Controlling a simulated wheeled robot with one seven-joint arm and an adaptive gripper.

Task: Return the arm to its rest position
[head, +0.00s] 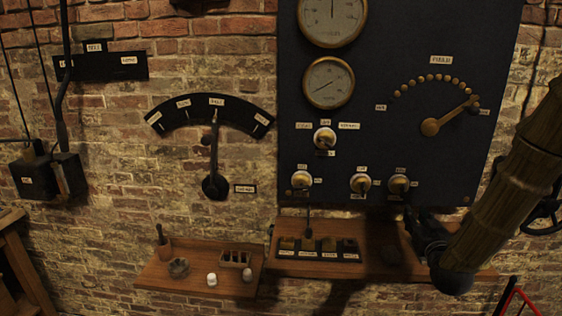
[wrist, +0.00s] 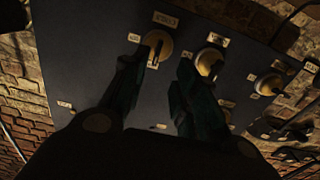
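My arm (head: 505,195) comes in from the right in the head view and is bent at a dark joint low in front of the panel. My gripper (head: 408,208) is dark and small there, just below the rightmost lower knob (head: 399,183). In the wrist view my gripper (wrist: 161,63) has its two dark fingers apart, with nothing visible held. A brass knob (wrist: 157,45) shows beyond and between the fingertips. Another knob (wrist: 209,61) is beside the right finger. Whether the fingers touch either knob cannot be told.
The dark panel (head: 400,140) carries gauges, knobs and a brass field lever (head: 450,116). Under it a wooden shelf (head: 375,268) juts out. A lower shelf (head: 160,275) at left holds small items. A lever (head: 214,160) stands on the brick wall.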

